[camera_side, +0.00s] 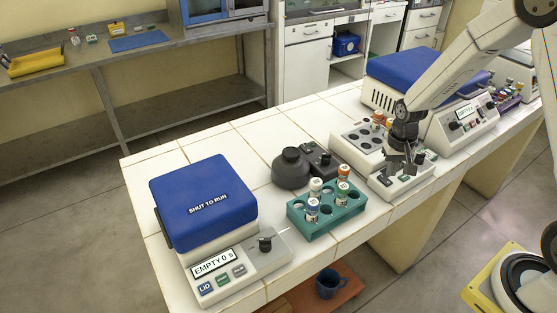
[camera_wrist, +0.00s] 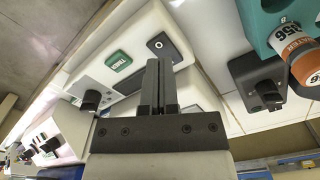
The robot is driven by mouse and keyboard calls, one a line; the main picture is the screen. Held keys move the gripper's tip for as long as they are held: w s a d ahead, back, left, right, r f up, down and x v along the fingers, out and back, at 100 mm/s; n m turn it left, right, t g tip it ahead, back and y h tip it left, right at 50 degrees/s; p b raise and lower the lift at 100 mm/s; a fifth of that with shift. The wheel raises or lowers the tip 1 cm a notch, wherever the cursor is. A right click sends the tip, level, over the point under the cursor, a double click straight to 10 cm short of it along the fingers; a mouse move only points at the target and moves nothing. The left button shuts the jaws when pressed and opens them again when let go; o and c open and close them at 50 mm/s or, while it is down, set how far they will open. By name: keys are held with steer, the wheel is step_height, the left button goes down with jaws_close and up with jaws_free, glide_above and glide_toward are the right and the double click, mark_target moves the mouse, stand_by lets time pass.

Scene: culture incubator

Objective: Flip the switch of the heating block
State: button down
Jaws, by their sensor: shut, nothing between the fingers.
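The heating block (camera_side: 352,138) is a white unit with round wells and a few capped vials at its back. It stands right of the middle of the bench, and my gripper (camera_side: 408,166) is low over its front control panel. The wrist view shows my gripper (camera_wrist: 158,82) with its fingers together and empty. Beyond the fingertips is the block's white panel (camera_wrist: 140,28), with a dark plate bearing a small round mark (camera_wrist: 164,44), possibly the switch. A green label (camera_wrist: 118,60) and a black knob (camera_wrist: 92,99) lie to the left. Whether the fingers touch the panel is unclear.
A teal rack (camera_side: 318,226) with several vials stands left of the block, beside a black round device (camera_side: 290,169) and black knob box (camera_side: 321,160). A blue-lidded machine (camera_side: 203,201) is at the near left, another (camera_side: 425,68) behind my arm.

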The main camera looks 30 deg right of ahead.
mark_target(388, 182)
steer(key=shift+r, duration=2.3)
steer(key=s+a+r+n+t, duration=0.2)
steer(key=s+a+r+n, duration=0.2)
steer(key=s+a, duration=0.6)
steer(key=shift+a+n+t, duration=0.3)
steer(key=shift+a+n, duration=0.2)
steer(key=shift+n, duration=0.5)
